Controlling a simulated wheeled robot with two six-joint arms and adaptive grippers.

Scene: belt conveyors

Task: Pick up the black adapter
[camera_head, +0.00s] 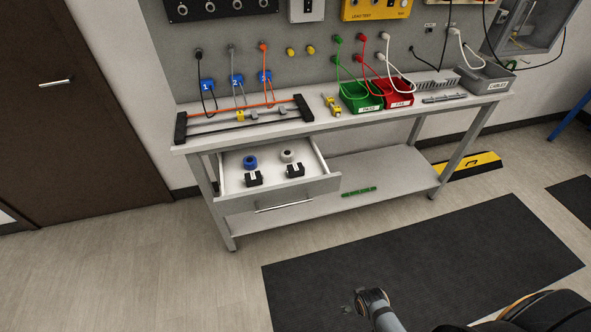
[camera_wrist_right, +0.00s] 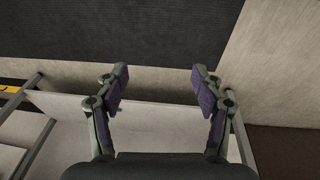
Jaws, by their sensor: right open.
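Two small black blocks, which look like adapters, lie in the open drawer (camera_head: 325,185) of the workbench in the head view. One black adapter (camera_head: 254,179) is at the drawer's left front, and another black adapter (camera_head: 295,171) is to its right. My right gripper (camera_wrist_right: 158,80) is open and empty in the wrist view, with the bench's lower shelf and the floor beyond its fingers. Its fingers do not show in the head view; only part of my arm is at the bottom. My left gripper is in neither view.
A blue round piece (camera_head: 250,162) and a grey round piece (camera_head: 287,156) lie behind the adapters. The benchtop (camera_head: 215,138) holds a black-ended cable fixture, a green bin (camera_head: 362,107) and a red bin (camera_head: 400,102). A dark mat (camera_head: 420,260) covers open floor in front.

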